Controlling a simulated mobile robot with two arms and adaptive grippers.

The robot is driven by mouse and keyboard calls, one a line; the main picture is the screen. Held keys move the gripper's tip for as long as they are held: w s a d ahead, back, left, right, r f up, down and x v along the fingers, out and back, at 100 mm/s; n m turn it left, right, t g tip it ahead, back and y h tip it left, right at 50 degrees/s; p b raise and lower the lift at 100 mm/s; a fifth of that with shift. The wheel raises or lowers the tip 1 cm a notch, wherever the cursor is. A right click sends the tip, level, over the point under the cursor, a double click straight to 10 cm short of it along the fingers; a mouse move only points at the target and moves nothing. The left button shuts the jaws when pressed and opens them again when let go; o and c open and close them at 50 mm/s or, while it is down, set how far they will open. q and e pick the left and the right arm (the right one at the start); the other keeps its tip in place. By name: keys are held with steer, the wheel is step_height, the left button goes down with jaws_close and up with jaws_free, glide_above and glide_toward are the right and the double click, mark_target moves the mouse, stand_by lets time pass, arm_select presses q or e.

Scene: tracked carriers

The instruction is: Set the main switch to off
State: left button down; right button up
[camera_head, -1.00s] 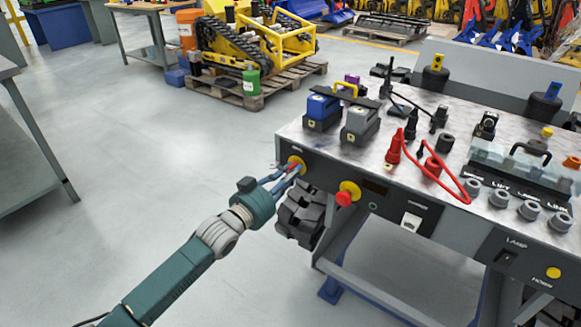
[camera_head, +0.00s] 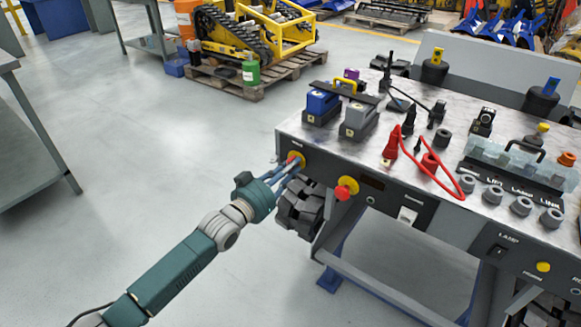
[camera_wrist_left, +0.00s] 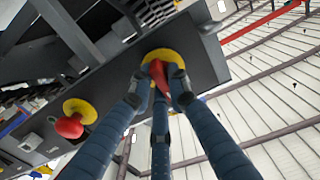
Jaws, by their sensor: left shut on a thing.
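The main switch (camera_head: 293,160), a red handle on a yellow round plate, is at the left end of the bench's front panel. It also shows in the left wrist view (camera_wrist_left: 158,76), where the red handle stands in front of the yellow plate. My left gripper (camera_head: 290,168) reaches it from the left, and its blue fingers are shut on the red handle. In the left wrist view the fingertips (camera_wrist_left: 160,80) sit on both sides of the handle. The fingers partly hide the switch in the head view. My right gripper is not in view.
A red mushroom button (camera_head: 344,190) on a yellow plate is just right of the switch on the same panel. Blue and grey boxes (camera_head: 322,106) stand on the bench top above. The floor at left is clear.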

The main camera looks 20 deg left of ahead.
arm_select(q)
steer(key=c, duration=1.7)
jaws_free()
steer(key=shift+f, duration=0.15)
steer(key=shift+o, duration=0.2)
steer(key=v, duration=1.2)
